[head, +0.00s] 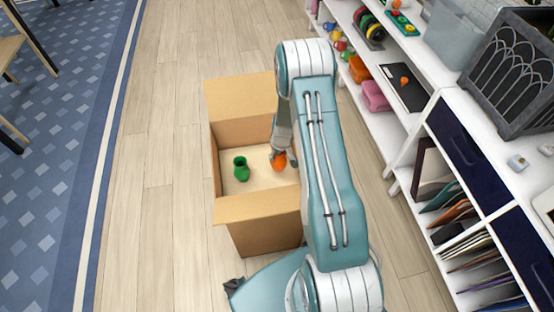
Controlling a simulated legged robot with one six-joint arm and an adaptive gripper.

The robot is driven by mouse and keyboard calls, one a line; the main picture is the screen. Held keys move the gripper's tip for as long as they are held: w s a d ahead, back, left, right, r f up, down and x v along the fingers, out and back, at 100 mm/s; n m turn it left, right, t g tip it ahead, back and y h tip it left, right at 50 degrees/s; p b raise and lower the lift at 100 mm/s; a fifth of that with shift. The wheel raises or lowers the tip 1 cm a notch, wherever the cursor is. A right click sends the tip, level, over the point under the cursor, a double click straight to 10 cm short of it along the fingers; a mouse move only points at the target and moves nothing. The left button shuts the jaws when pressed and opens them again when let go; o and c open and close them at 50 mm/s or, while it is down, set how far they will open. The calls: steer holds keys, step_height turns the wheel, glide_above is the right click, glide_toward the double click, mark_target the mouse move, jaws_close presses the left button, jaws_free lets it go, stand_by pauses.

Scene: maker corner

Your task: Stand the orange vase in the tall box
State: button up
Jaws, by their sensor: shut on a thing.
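The tall cardboard box (262,208) stands open on the floor, with flaps folded out. A green vase (241,168) stands inside it on the left. The orange vase (279,162) is at the right side of the box opening, small and partly hidden by my arm. My gripper (278,154) is shut on the orange vase from above. I cannot tell whether the orange vase touches the box floor. The right wall of the box is mostly hidden behind my arm.
White shelves (406,55) with craft items and folders run along the right side. A dark crate (510,75) stands on the shelf top. A blue rug (60,170) lies at the left. The wooden floor (160,220) between rug and box is clear.

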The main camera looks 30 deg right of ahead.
step_height(320, 180, down, 3)
steer(key=shift+r, duration=0.15)
steer(key=shift+a, duration=0.35)
steer(key=o, duration=1.1)
steer(key=shift+d, duration=0.2)
